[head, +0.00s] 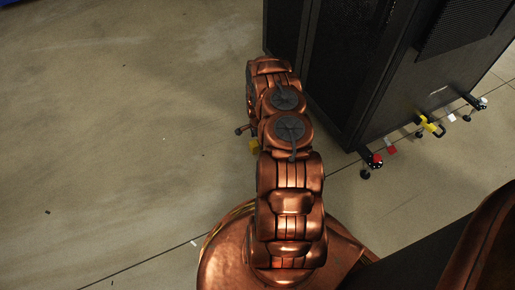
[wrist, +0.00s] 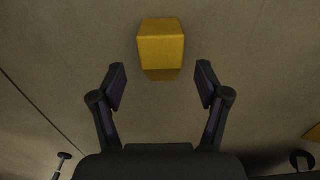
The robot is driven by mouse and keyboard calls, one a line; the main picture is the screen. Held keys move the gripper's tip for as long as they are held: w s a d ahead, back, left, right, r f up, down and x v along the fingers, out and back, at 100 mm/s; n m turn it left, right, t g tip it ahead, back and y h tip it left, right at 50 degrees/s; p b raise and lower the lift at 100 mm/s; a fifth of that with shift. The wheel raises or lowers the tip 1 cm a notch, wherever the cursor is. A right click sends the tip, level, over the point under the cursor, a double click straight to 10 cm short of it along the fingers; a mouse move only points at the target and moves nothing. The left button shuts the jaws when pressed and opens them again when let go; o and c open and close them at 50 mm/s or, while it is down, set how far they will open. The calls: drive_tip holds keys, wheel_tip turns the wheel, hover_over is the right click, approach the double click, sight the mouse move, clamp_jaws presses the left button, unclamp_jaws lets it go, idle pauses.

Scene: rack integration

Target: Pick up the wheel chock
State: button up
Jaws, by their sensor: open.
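The wheel chock is a yellow block (wrist: 161,46) on the floor, at the top middle of the wrist view. In the head view a small yellow patch of it (head: 254,146) shows beside my arm, mostly hidden by the arm. My gripper (wrist: 161,85) is open and empty, with its two dark fingers spread. The chock lies just beyond the fingertips, in line with the gap between them. I cannot tell how high the fingers are above the floor.
A black rack cabinet (head: 340,75) stands to the right of my arm. Casters and feet with a red part (head: 375,160) and a yellow part (head: 430,126) stick out along its base. The floor (head: 120,120) at left is clear.

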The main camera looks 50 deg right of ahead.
wheel_tip(320, 180, down, 3)
drive_tip(key=shift+w+r+b, duration=0.1)
drive_tip(key=shift+b, duration=0.3)
clamp_jaws()
idle(0.4)
